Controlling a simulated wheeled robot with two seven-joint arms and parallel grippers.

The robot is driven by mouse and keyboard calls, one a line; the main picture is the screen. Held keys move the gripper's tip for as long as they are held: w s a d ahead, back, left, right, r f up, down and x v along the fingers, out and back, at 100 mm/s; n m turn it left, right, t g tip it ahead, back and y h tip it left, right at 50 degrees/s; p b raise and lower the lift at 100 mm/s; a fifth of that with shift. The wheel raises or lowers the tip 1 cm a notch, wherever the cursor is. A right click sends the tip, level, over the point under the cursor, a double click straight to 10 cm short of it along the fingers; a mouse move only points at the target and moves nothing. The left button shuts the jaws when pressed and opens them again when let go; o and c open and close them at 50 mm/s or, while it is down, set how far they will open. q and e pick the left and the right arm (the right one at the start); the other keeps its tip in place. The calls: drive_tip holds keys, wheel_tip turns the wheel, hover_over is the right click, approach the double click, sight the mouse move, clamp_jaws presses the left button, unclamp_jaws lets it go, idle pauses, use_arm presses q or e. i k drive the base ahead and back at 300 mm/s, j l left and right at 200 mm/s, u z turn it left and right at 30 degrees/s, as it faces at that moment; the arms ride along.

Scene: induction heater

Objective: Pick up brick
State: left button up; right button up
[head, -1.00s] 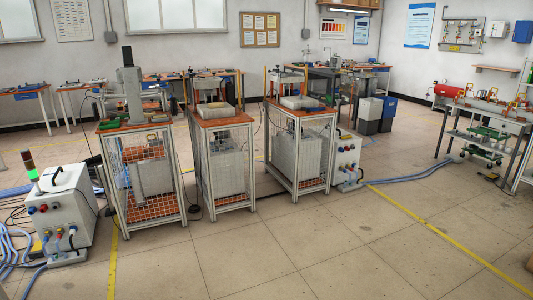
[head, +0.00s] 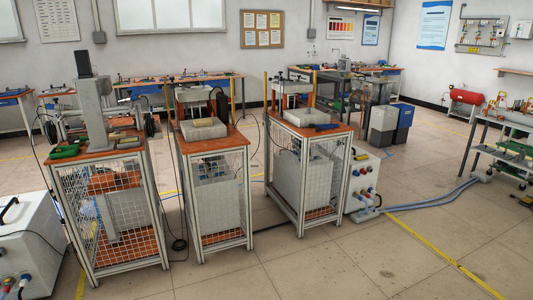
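Neither of my grippers is in the head view. No single thing can be surely told as the brick at this distance. A pale, brick-like block (head: 204,129) lies on the orange top of the middle caged stand (head: 180,145). A similar pale block (head: 305,117) lies on the top of the right caged stand (head: 344,129). A small tan piece (head: 129,143) lies on the left caged stand (head: 75,158), in front of a grey upright machine (head: 93,112). A green object (head: 66,152) lies at that stand's left side.
A white box with colored connectors (head: 365,182) stands right of the right stand. Another white unit (head: 28,240) is at the lower left. Blue hoses (head: 430,204) and a cable (head: 180,243) lie on the floor. The floor in front of the stands is mostly clear.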

sight(201, 122)
drive_tip(key=i, duration=1.6)
drive_tip(key=i+u, duration=0.1)
drive_tip(key=i, duration=0.45)
drive_tip(key=i+l+u, duration=0.1)
drive_tip(key=i, duration=0.4)
drive_tip(key=i+l, duration=0.15)
drive_tip(key=i, duration=0.4)
drive_tip(key=i+l+u, duration=0.15)
drive_tip(key=i+u, duration=0.15)
drive_tip(key=i, duration=0.15)
drive_tip(key=i+l+u, duration=0.3)
drive_tip(key=i, duration=0.2)
drive_tip(key=j, duration=0.1)
